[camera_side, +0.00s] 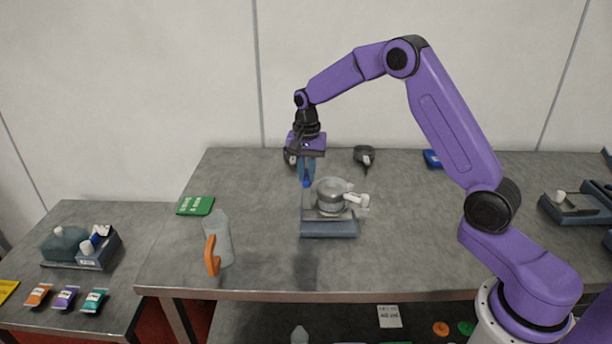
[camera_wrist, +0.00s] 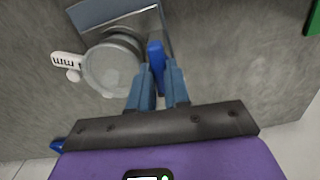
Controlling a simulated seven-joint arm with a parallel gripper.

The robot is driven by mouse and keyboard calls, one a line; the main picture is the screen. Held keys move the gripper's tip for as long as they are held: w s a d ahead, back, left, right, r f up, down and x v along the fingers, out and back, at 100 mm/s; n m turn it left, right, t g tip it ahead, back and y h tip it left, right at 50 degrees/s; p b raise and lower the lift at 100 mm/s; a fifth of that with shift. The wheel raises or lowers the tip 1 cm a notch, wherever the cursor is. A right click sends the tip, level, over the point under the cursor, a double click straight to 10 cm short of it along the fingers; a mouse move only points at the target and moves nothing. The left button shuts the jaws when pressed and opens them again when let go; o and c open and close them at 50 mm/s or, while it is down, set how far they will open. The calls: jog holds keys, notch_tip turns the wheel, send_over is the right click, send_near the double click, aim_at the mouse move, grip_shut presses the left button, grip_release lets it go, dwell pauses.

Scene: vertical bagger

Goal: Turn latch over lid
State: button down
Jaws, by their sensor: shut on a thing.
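A round grey pot with a lid (camera_side: 331,187) sits on a blue-grey base (camera_side: 328,229) in the middle of the table. The lid (camera_wrist: 110,68) fills the left middle of the wrist view. A small blue latch (camera_wrist: 155,52) stands right beside the lid's edge; its blue end also shows in the side view (camera_side: 306,184). My gripper (camera_wrist: 160,75) points down next to the lid, its two blue fingers shut on the latch. In the side view my gripper (camera_side: 306,178) is at the pot's left. The fingers hide part of the latch.
A white labelled tab (camera_wrist: 66,60) sticks out beside the lid. A clear jug with an orange handle (camera_side: 220,242) stands at the front left, with a green packet (camera_side: 195,206) behind it. A dark device (camera_side: 364,156) lies at the back.

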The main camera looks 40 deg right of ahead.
jog(key=m, duration=1.2)
jog(key=shift+m, duration=0.3)
jog(key=shift+r+m, duration=0.1)
jog(key=shift+m, duration=2.1)
jog(key=c, duration=0.9)
grip_release()
jog(key=shift+r, duration=2.45)
